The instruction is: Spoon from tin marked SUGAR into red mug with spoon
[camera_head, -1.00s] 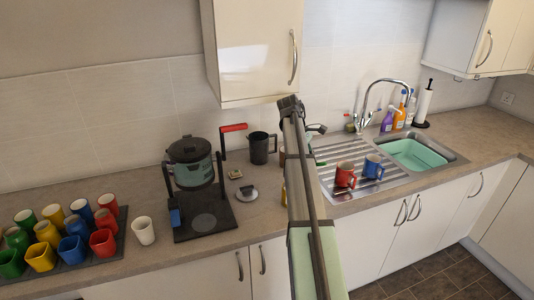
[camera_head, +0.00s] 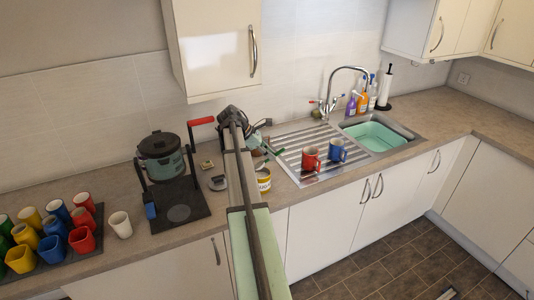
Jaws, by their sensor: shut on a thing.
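A red mug (camera_head: 311,159) stands on the steel draining board. A white and yellow tin (camera_head: 264,180) stands on the worktop just right of my arm; its lettering is too small to read. My gripper (camera_head: 264,145) is above and behind this tin, left of the red mug, and partly hidden by my arm. It is shut on a slim thing, which I take to be the spoon; a green piece (camera_head: 276,152) shows at its right. The spoon's bowl cannot be made out.
A blue mug (camera_head: 337,150) stands right beside the red mug. The tap (camera_head: 340,85) and sink (camera_head: 376,136) are further right. A wall cabinet (camera_head: 212,45) hangs above.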

